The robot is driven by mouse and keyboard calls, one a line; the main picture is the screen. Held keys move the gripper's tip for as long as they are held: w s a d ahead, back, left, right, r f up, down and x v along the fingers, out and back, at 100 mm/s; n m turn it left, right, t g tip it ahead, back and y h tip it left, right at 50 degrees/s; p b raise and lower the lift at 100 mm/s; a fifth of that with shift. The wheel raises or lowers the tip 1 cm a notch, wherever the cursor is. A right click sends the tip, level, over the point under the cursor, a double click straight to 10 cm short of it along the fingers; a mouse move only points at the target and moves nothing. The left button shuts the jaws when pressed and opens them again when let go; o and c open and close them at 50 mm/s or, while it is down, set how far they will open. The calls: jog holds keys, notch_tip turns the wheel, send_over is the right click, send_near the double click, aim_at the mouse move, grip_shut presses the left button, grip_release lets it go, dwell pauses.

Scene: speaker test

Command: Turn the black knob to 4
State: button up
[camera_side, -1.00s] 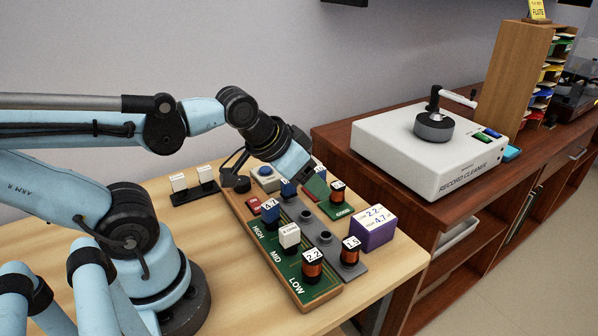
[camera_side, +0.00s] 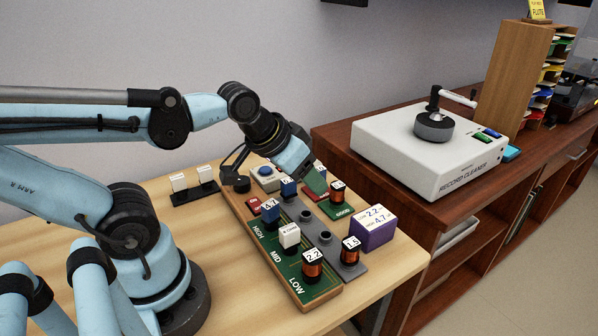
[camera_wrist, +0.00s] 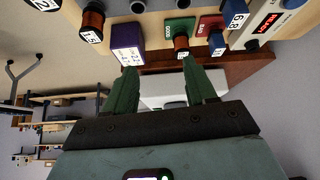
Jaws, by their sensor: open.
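My gripper (camera_side: 316,182) is over the far end of the wooden board (camera_side: 325,298), its green fingers close to the red and green blocks. In the wrist view its two green fingers (camera_wrist: 158,70) are apart with nothing held between them. A black round piece (camera_side: 237,184) sits at the board's far left corner, left of my gripper; I cannot tell whether it is the black knob. No number marks show on it, and I cannot make out a black knob in the wrist view.
Labelled coils and blocks stand on the board, including a white block (camera_side: 289,236) and a coil (camera_side: 312,265). A purple box (camera_side: 373,229) stands at its right. A white box with a blue button (camera_side: 265,177) is behind. The record cleaner (camera_side: 385,150) is on the cabinet.

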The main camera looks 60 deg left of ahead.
jog(key=a+r+n+g+y, duration=0.1)
jog(key=a+n+g, duration=0.3)
jog(key=a+n, duration=0.8)
jog(key=n+g+h, duration=0.1)
jog(key=n+g, duration=0.2)
jog(key=n, duration=0.9)
send_near(240, 180)
jog(key=shift+s+a+f, duration=0.1)
jog(key=shift+f, duration=4.3)
jog(key=c, duration=0.8)
